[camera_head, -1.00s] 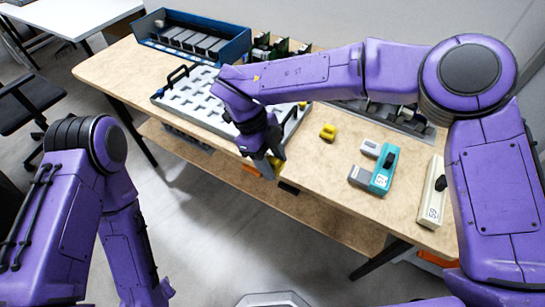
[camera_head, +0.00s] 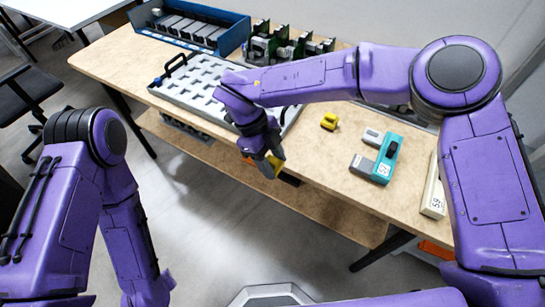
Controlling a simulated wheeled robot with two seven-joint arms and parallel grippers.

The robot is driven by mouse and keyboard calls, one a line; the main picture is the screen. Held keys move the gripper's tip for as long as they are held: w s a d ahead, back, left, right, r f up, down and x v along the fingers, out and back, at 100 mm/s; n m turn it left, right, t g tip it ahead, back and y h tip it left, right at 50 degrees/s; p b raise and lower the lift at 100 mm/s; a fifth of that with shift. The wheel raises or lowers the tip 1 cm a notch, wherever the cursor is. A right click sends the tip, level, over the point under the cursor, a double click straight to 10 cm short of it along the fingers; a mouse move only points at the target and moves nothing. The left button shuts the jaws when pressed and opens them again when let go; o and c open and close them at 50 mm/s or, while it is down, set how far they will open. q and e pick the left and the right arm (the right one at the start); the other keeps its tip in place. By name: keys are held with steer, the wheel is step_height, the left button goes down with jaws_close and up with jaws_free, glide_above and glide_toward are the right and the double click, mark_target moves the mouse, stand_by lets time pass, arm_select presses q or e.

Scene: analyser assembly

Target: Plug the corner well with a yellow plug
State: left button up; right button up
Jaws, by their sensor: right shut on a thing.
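The light grey tray of wells (camera_head: 172,92) lies on the wooden table, with a black handle at its left end. My right arm covers part of its right side. My right gripper (camera_head: 268,160) hangs at the table's front edge, in front of the tray, pointing down. It is shut on a yellow plug (camera_head: 271,169), of which only a part shows. Another yellow plug (camera_head: 329,121) lies on the table to the right of the tray. My left arm hangs at the left, and its gripper is out of view.
A blue bin (camera_head: 235,37) with grey parts stands at the back left, with green boards (camera_head: 282,36) beside it. A teal device (camera_head: 387,160) and a cream device (camera_head: 433,190) lie on the right of the table (camera_head: 310,170). A lower shelf runs underneath.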

steer(key=shift+f+b, duration=0.7)
steer(key=shift+f, duration=1.3)
steer(key=o, duration=1.3)
steer(key=shift+r, duration=0.1)
